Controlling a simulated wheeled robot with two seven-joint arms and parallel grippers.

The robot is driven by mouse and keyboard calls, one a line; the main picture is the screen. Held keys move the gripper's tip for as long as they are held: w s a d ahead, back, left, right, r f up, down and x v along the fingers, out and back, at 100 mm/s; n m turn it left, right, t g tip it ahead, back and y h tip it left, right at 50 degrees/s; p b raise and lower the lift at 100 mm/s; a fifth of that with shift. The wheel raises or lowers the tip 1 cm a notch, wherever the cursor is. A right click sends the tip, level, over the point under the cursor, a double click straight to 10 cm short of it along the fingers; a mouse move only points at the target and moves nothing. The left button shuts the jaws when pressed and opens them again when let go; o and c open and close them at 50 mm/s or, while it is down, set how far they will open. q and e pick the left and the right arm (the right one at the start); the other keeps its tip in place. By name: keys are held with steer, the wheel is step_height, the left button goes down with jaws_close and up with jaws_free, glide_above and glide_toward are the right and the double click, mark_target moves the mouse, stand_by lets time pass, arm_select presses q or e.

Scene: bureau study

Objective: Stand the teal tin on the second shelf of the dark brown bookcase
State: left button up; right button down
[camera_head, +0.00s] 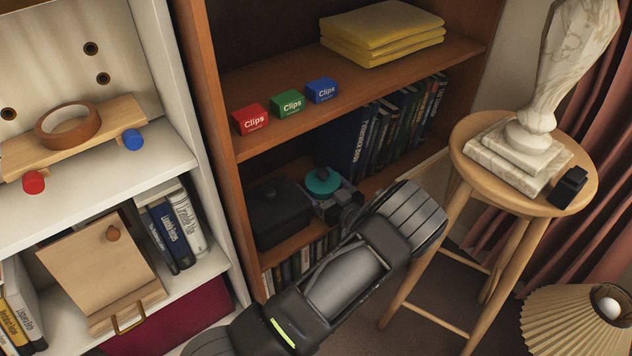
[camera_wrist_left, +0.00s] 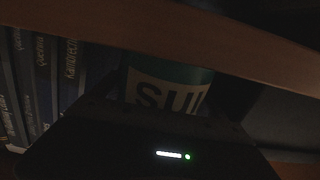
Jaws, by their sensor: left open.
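The teal tin (camera_head: 323,181) is upright on a shelf of the dark brown bookcase (camera_head: 213,125), below the shelf with the clip boxes. Only its teal top shows clearly in the head view. The left wrist view shows its teal rim and pale label with dark letters (camera_wrist_left: 165,92); its lower part is hidden behind my gripper. My left gripper (camera_head: 335,203) is open at the tin, reaching in from the front. I cannot tell whether the fingers touch it. My right gripper is not in view.
A dark box (camera_head: 277,212) stands left of the tin, and a row of books (camera_head: 375,140) stands behind and right. The shelf board above is close overhead. A white shelf unit (camera_head: 185,155) is at left.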

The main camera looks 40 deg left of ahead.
arm_select(q)
steer(key=p+v, duration=0.1)
steer(key=v, duration=1)
steer(key=shift+d+p, duration=0.25)
steer(key=shift+p, duration=0.1)
